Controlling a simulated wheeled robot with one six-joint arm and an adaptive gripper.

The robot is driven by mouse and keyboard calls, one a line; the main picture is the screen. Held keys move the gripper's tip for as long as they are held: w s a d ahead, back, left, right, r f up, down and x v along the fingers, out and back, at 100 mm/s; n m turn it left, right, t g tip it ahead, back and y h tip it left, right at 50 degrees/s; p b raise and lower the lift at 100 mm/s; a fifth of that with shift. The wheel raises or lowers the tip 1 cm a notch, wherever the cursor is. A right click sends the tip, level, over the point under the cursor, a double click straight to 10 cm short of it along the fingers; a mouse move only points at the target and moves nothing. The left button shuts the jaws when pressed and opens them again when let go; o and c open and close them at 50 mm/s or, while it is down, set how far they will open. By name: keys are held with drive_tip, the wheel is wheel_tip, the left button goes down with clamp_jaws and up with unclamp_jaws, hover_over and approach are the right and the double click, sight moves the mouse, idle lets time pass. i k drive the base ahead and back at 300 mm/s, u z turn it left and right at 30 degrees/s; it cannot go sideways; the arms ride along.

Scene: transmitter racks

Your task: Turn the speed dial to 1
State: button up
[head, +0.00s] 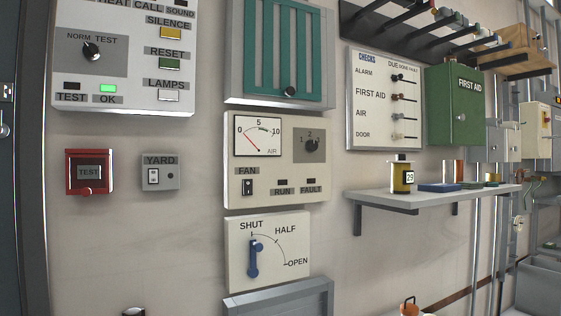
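The speed dial (312,146) is a small dark round knob on a grey plate (303,158) at the right of the cream fan panel (275,201). The marks 1 and 2 show above and to the left of the knob. The knob is too small for me to tell surely which mark it points at. The same panel has an air gauge (258,136) with a red needle near its low end. A black fan switch (248,187) and the dark run and fault lamps sit below. My gripper is not in view.
A teal slatted unit (285,45) is above the panel, and a blue shut/open lever (254,259) is below, at shut. A shelf (430,198) with small items juts out at the right. The wall between the yard switch (160,172) and the panel is bare.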

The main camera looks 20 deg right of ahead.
sight(311, 145)
drive_tip(key=u, duration=0.05)
drive_tip(key=k, duration=1)
drive_tip(key=z, duration=0.65)
drive_tip(key=i, duration=1.6)
drive_tip(key=u, duration=0.85)
